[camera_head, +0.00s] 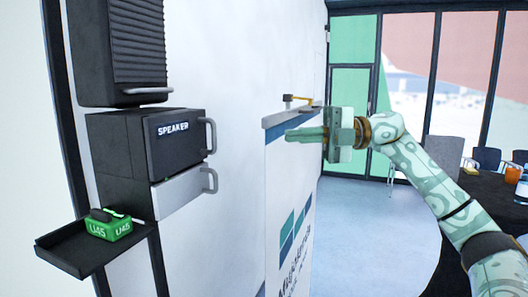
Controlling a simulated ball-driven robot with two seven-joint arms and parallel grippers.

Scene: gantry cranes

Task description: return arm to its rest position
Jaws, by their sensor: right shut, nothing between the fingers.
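My right arm comes in from the right edge, pale green with a dark ring at the elbow. Its gripper (306,135) points left, with the fingers together and nothing between them. It is held in front of the top of a white lectern-like panel (287,180) with a blue band and printed lettering. I cannot tell whether the fingers touch the panel. My left gripper is not in the view.
At left, a wall-mounted black and grey cabinet marked SPEAKER (180,150) has two handles. Below it a black tray (70,258) holds a green U45 block (108,226). A dark table (490,200) with chairs stands at right. Blue floor (370,225) is open between.

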